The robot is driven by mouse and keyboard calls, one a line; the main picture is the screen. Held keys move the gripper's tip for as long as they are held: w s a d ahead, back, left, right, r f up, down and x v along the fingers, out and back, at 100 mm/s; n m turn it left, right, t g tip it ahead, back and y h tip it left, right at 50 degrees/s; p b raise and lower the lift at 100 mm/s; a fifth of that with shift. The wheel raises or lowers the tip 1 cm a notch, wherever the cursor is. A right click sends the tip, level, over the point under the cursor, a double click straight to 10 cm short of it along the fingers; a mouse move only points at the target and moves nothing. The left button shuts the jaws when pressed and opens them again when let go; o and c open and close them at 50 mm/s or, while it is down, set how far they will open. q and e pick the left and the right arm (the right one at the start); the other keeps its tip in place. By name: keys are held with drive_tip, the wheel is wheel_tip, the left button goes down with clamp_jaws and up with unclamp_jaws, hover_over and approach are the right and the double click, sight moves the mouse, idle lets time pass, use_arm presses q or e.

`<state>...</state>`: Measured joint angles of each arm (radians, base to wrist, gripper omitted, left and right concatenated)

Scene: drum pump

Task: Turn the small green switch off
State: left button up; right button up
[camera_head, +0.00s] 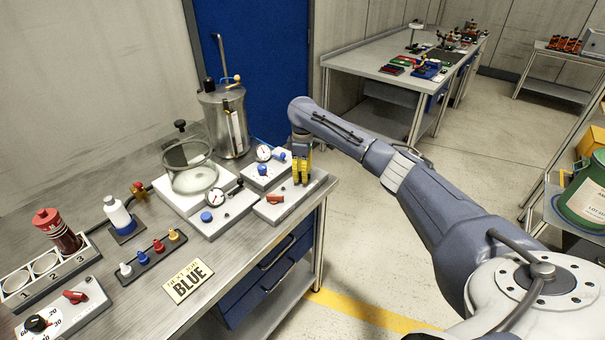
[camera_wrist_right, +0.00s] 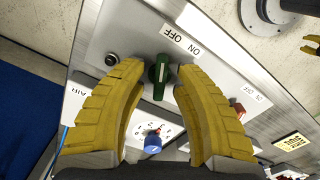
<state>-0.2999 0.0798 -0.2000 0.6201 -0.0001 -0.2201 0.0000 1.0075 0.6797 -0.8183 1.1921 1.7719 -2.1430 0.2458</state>
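The small green switch (camera_wrist_right: 160,76) sits on a grey metal panel in the right wrist view. An ON/OFF label (camera_wrist_right: 181,40) is beside it, upside down in this view. The switch's handle runs roughly up and down in the picture; I cannot tell which setting it is at. My right gripper (camera_wrist_right: 158,68) is open, its yellow fingers on either side of the switch with visible gaps. In the head view the right gripper (camera_head: 301,172) points down over the right end of the bench and hides the switch. My left gripper is not in view.
A red switch (camera_head: 275,198) is on the box just in front of the gripper. A blue knob (camera_wrist_right: 152,142) and a dark round fitting (camera_wrist_right: 111,60) are close to the fingers. A gauge (camera_head: 264,153), a glass vessel (camera_head: 193,174) and a metal drum (camera_head: 224,120) stand to the left.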

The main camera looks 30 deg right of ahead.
clamp_jaws()
drive_tip(key=shift+n, duration=0.9)
drive_tip(key=shift+o, duration=0.8)
unclamp_jaws()
wheel_tip(320, 180, up, 12)
